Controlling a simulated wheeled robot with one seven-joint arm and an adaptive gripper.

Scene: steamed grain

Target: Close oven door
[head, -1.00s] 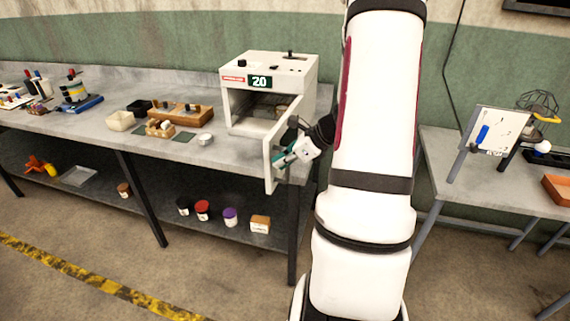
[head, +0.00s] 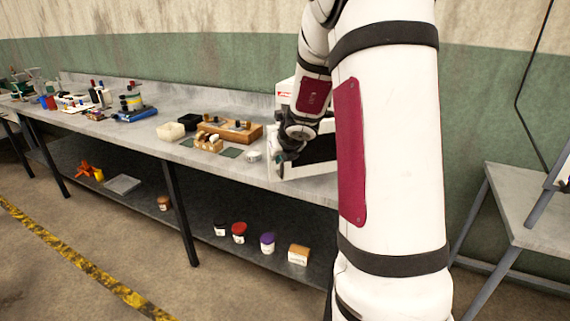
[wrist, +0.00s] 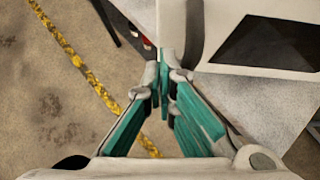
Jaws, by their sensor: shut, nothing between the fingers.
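The white oven (head: 285,92) stands on the grey workbench, mostly hidden behind my arm in the head view. Its white lower front (head: 308,171) shows below my wrist. In the wrist view, a white panel with a dark window, which looks like the oven door (wrist: 218,60), lies just beyond the fingers and to their right. My gripper (wrist: 169,76) is shut and empty, its tips close to the panel's left edge; contact cannot be told. It also shows in the head view (head: 281,168), at the oven's front left. Whether the door is fully closed is hidden.
A small white cup (head: 253,156) stands on the bench just left of my gripper. A wooden tray (head: 243,133) and a pale bin (head: 171,132) stand further left. Several jars and a tan box (head: 298,255) sit on the lower shelf.

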